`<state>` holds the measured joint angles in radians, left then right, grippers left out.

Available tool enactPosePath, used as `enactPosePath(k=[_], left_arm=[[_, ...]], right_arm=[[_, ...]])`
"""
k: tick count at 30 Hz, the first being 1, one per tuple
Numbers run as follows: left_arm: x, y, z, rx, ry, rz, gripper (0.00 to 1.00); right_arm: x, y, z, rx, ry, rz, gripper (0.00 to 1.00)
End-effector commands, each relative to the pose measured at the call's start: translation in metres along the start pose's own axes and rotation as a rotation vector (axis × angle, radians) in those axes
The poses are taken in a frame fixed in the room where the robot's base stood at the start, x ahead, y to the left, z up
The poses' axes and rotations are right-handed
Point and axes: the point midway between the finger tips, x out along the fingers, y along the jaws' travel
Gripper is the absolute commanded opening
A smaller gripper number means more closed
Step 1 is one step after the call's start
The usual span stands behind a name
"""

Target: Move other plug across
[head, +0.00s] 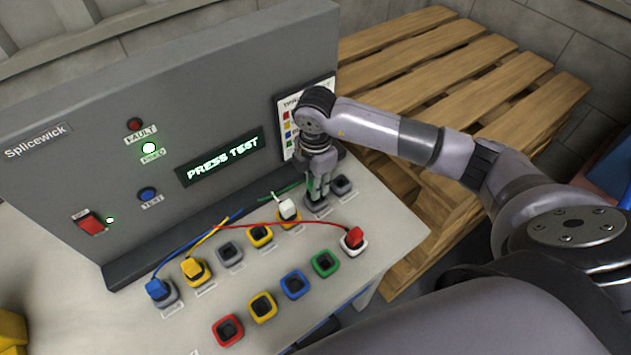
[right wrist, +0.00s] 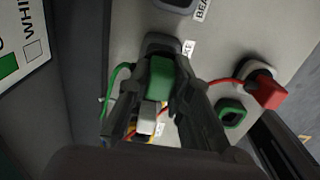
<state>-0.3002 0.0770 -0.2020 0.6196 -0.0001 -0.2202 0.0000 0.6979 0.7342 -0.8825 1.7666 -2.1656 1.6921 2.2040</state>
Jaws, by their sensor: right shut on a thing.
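My right gripper (head: 317,196) points down at the far end of the back row of sockets. In the right wrist view its fingers (right wrist: 165,95) are shut on a green plug (right wrist: 160,76), whose green cable (right wrist: 115,85) curves off to the left. The plug is at a grey socket (head: 318,208); how deep it sits is hidden. A white plug (head: 288,208) is in the socket beside it. A red plug (head: 354,237) is in the white-rimmed socket at the near row's right end. Blue (head: 156,289) and yellow (head: 193,268) plugs sit at the back row's left. My left gripper is out of view.
Open sockets in the near row are red (head: 228,331), yellow (head: 262,306), blue (head: 293,284) and green (head: 325,263). An empty grey socket (head: 343,186) lies just past my gripper. The upright panel (head: 70,215) shows "PRESS TEST" and a lit green lamp. Wooden pallets (head: 450,70) stand behind.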

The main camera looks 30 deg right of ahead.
Motion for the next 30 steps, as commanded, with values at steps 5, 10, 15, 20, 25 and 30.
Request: enactPosePath(k=[5,10,15,20,25,30], left_arm=[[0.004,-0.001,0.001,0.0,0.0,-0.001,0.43],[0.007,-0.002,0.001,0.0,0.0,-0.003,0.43],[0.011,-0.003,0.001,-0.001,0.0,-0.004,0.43],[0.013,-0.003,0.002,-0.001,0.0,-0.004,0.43],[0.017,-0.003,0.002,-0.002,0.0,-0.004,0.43],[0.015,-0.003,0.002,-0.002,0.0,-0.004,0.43]], right_arm=[[0.006,0.0,0.0,0.0,0.0,0.0,0.0],[0.01,0.0,0.0,0.0,0.0,0.0,0.0],[0.014,0.0,0.0,0.0,0.0,0.0,0.0],[0.018,0.0,0.0,0.0,0.0,-0.001,0.0],[0.023,0.0,0.0,-0.001,0.0,-0.001,0.0],[0.021,0.0,0.0,0.0,0.0,0.0,0.29]])
